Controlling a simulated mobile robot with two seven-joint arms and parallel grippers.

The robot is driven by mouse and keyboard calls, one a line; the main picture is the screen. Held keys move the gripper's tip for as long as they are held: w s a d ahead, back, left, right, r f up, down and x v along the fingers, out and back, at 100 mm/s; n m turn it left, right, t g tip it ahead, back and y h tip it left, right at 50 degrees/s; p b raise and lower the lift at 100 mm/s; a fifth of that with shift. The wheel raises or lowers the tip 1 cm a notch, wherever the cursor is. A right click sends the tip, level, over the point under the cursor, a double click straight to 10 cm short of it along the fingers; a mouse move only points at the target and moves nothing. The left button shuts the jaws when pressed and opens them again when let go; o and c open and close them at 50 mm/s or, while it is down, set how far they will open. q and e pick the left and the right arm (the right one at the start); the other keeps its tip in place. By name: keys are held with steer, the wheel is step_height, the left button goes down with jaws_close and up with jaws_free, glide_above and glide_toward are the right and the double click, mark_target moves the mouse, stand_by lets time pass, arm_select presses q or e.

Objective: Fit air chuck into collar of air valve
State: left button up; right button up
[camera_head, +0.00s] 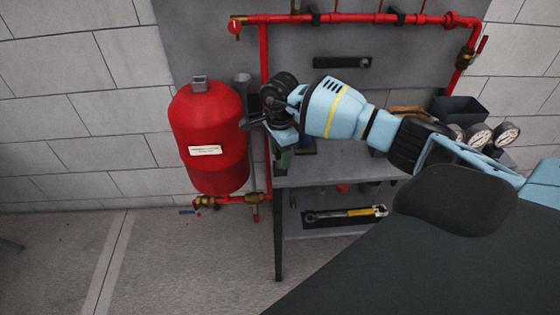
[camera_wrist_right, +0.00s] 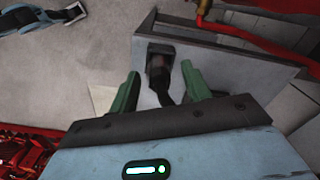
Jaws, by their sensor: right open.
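My right gripper (camera_head: 283,158) is at the left end of the workbench, just right of the red tank (camera_head: 207,130), with its fingers pointing down. In the right wrist view its two green fingers (camera_wrist_right: 162,88) are apart. A dark, slim part (camera_wrist_right: 165,94) shows in the gap between them, below a black socket-like piece (camera_wrist_right: 160,60) on a grey plate. I cannot tell whether this is the air chuck, and I see no clear contact with the fingers. The air valve and its collar cannot be picked out with certainty. My left gripper is out of view.
Red pipework (camera_head: 350,19) runs along the grey back panel and down beside the tank. A dark bin (camera_head: 459,108) and several gauges (camera_head: 480,136) are at the bench's right. A yellow-handled wrench (camera_head: 345,213) lies on the lower shelf. The floor at left is mostly clear.

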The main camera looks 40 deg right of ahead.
steer(key=shift+f, duration=0.4)
jaws_close()
steer(key=shift+r, duration=0.1)
steer(key=shift+r, duration=0.4)
steer(key=r, duration=0.2)
steer(key=shift+s+r, duration=0.3)
steer(key=s+a, duration=0.3)
steer(key=s, duration=0.4)
steer(key=s+a+r, duration=0.1)
steer(key=s+a, duration=0.1)
steer(key=s, duration=0.5)
steer(key=shift+s+a+r, duration=0.2)
steer(key=shift+a+r, duration=0.05)
steer(key=shift+a, duration=0.15)
